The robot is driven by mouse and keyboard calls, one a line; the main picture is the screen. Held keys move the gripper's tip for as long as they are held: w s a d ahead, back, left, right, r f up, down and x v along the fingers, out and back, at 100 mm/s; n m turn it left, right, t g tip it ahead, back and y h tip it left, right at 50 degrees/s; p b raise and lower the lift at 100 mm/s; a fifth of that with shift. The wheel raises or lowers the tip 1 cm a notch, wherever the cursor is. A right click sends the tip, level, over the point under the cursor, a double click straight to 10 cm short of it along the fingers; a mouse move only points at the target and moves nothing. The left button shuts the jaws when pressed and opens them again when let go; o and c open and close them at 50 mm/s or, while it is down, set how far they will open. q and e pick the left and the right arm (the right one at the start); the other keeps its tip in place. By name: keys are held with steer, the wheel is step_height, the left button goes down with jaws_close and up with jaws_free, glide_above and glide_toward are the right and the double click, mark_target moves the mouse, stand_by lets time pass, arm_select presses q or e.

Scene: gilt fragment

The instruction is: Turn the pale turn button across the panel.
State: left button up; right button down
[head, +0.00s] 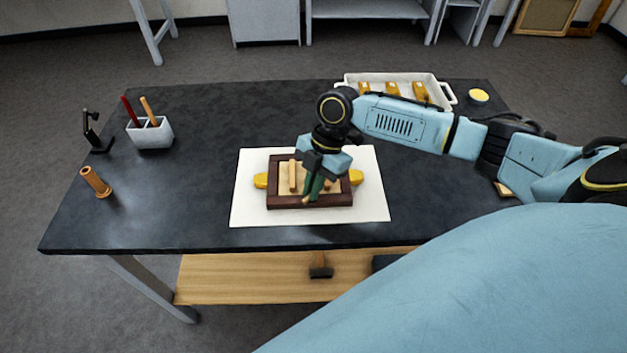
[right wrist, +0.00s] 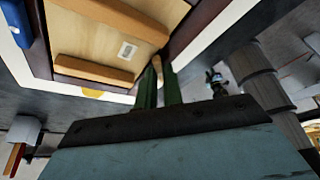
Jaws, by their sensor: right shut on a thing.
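A panel with a dark brown frame (head: 340,199) and a light wooden back lies on a white sheet. My right gripper (head: 308,196) reaches down over the panel's near rim, its green fingers hiding part of it. In the right wrist view its fingers (right wrist: 163,83) are shut on the pale turn button (right wrist: 157,65), a small pale piece at the panel frame's edge. The button is mostly hidden in the head view. Two light wooden bars cross the panel's back; one (head: 292,176) shows left of the gripper. My left gripper is not in view.
Yellow pieces (head: 260,180) stick out at the panel's sides. A white tray (head: 446,94) with several yellow items stands at the back right, near a round yellow-topped tin (head: 479,96). The table between is clear.

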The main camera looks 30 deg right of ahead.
steer(key=n, duration=0.1)
steer(key=n+g, duration=0.1)
steer(key=n, duration=0.2)
steer(key=shift+w+a+n+g+h, duration=0.15)
steer(key=shift+w+n+g+h, duration=0.1)
steer(key=shift+n+g+h, duration=0.15)
steer(key=shift+w+a+n+g+h+b, duration=0.1)
steer(key=shift+n+g+h+b, duration=0.4)
steer(key=shift+n, duration=1.7)
steer(key=c, duration=1.5)
jaws_free()
steer(key=v, duration=1.3)
steer(key=shift+w+a+r, duration=0.1)
steer(key=shift+a+r, duration=0.1)
